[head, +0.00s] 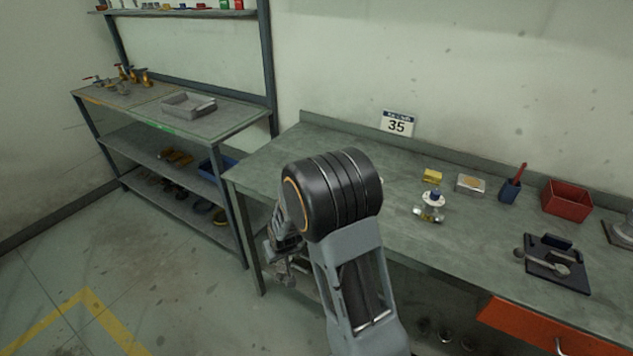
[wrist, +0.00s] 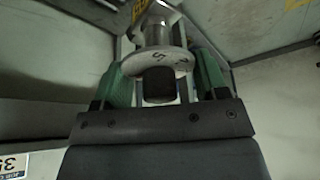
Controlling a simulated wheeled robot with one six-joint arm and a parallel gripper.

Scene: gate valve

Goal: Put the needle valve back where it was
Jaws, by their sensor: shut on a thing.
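My gripper (wrist: 162,78) is shut on a silvery metal valve (wrist: 158,30), which looks like the needle valve. Green finger pads press it from both sides, and its pale round disc with dark marks faces the wrist camera. The far end of the valve is cut off by the picture edge. In the head view, my gripper (head: 284,248) hangs low beside the left end of the workbench (head: 330,142), partly hidden behind my arm. The metal of the held valve (head: 288,272) shows only in part below it.
On the workbench stand another valve with a blue-and-white top (head: 431,203), a yellow box (head: 433,176), a red bin (head: 567,198) and a dark tray (head: 570,278). The left shelf (head: 222,122) holds several valves (head: 132,76) and a grey tray (head: 188,105).

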